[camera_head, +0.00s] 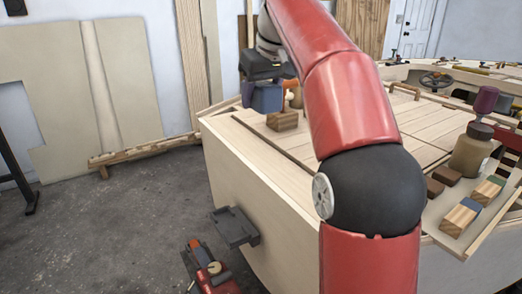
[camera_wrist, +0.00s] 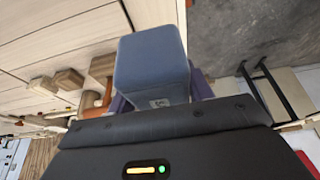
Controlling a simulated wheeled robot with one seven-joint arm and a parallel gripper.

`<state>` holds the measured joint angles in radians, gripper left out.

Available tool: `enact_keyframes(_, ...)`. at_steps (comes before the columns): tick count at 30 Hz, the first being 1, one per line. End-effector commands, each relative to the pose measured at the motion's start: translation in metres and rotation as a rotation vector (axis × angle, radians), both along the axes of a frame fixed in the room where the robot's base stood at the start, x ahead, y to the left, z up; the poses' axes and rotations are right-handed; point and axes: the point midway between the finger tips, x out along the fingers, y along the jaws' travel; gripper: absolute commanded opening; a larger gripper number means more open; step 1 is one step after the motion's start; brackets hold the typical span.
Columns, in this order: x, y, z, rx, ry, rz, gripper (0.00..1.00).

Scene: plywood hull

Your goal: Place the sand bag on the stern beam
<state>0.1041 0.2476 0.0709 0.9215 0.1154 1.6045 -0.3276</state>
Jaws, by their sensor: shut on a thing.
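The sand bag (camera_head: 267,99) appears as a blue-grey, block-shaped bag at the upper middle of the head view. It fills the middle of the wrist view (camera_wrist: 152,65). My gripper (camera_head: 264,88) is shut on it, with a finger on either side. The bag is over or close to the far left end of the pale plywood hull (camera_head: 240,165); I cannot tell whether it touches the wood. The stern beam is not clearly distinguishable; a pale strip (camera_head: 262,140) runs along the hull's left edge. My red arm hides part of the deck.
Small wooden blocks (camera_head: 283,121) and an orange-brown item (camera_wrist: 92,104) are close to the bag. A brown jar (camera_head: 469,152) and several blocks are on the right. A grey tray (camera_head: 234,227) projects from the hull's side. Open concrete floor lies left.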

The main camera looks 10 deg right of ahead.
Motion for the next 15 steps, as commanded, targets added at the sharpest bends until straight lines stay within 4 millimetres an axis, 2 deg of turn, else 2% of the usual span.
enact_keyframes(1, -0.002, 0.0, -0.018, 0.0, -0.002, 0.0, 0.1)
enact_keyframes(6, -0.001, 0.0, -0.055, 0.0, -0.003, -0.002, 0.1)
enact_keyframes(9, -0.001, 0.0, -0.069, 0.0, -0.003, 0.0, 0.1)
enact_keyframes(15, -0.001, 0.0, -0.082, -0.001, -0.004, 0.0, 0.1)
